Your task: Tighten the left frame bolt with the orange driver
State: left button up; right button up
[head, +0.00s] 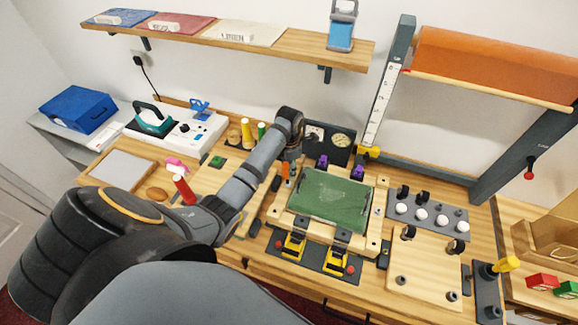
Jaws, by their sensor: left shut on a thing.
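The frame (373,222) is wooden, with a green cloth panel (328,196) inside it, and lies on the counter. My left arm reaches in from the left, and my left gripper (291,157) is at the frame's back left corner. It is shut on the orange driver (287,171), which points down beside the left edge of the green cloth. The left frame bolt is too small or hidden to make out, so I cannot tell if the driver's tip touches it. My right gripper is not in view.
Purple clamps (357,172) sit behind the frame and yellow clamps (293,246) in front. A gauge box (342,141) stands behind. White knobs (421,214) on a dark plate are to the right. A red-handled tool (181,183) stands left of my arm.

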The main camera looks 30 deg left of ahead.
pick_arm(q)
jog(key=shift+f, duration=0.3)
dwell(0.7)
dwell(0.4)
jog(key=m, duration=0.7)
jog(key=shift+s, duration=0.1)
jog(key=m, duration=0.4)
jog(key=shift+s, duration=0.1)
jog(key=m, duration=0.3)
jog(key=shift+s+d+m, duration=0.1)
jog(key=shift+m, duration=0.3)
jog(key=o, duration=0.8)
jog(key=shift+o, duration=0.2)
